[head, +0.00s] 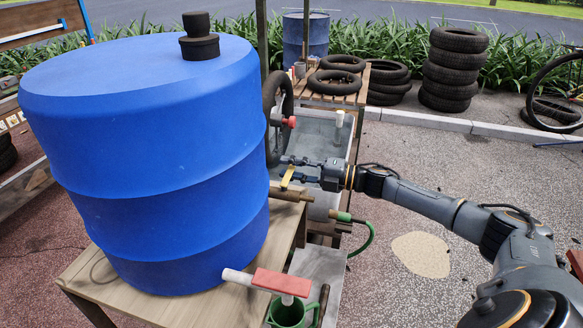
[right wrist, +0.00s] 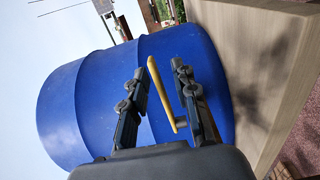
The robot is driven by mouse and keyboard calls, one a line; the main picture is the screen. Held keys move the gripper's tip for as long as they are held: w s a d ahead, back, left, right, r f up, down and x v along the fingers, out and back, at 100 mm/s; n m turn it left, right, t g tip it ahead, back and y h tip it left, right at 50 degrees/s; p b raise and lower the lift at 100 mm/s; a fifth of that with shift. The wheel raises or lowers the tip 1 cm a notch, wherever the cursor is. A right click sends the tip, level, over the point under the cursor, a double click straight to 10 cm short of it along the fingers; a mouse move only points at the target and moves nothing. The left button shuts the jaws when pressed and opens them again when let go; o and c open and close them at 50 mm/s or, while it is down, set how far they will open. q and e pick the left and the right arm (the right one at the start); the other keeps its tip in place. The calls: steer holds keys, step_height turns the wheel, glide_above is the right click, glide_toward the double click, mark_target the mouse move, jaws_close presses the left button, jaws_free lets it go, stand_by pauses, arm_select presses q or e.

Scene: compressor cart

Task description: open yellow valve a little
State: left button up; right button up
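The yellow valve's handle (head: 287,179) is a flat bar on a brass-coloured pipe (head: 291,194) at the right side of the big blue barrel (head: 150,150). My right gripper (head: 284,170) reaches in from the right at the handle. In the right wrist view the yellow handle (right wrist: 160,92) stands between the two fingers of my right gripper (right wrist: 163,95), with a gap on each side. The gripper is open around it and does not grip it. My left gripper is not in view.
The barrel stands on a wooden table (head: 85,275). Another red handle (head: 289,122) is farther back. A green hose (head: 367,238) hangs below my right arm. A metal basin (head: 338,127) stands behind.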

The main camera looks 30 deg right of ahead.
steer(key=shift+c, duration=0.2)
jaws_close()
steer(key=shift+s, duration=0.1)
steer(key=m+t+h+p, duration=0.1)
steer(key=s+m+t+h+p, duration=0.1)
steer(key=h+p, duration=0.1)
steer(key=s+d+m+t+h+p, duration=0.1)
steer(key=m+h+p, duration=0.1)
steer(key=shift+r, duration=0.15)
steer(key=shift+s+d+m+t+h+p, duration=0.15)
steer(key=shift+s+m+t+h+p, duration=0.15)
steer(key=shift+m+h+p, duration=0.45)
steer(key=shift+s+d+m+t+h+p, duration=0.1)
steer(key=shift+s+m+t+h+p, duration=0.2)
steer(key=shift+h, duration=0.85)
steer(key=shift+o, duration=0.2)
jaws_free()
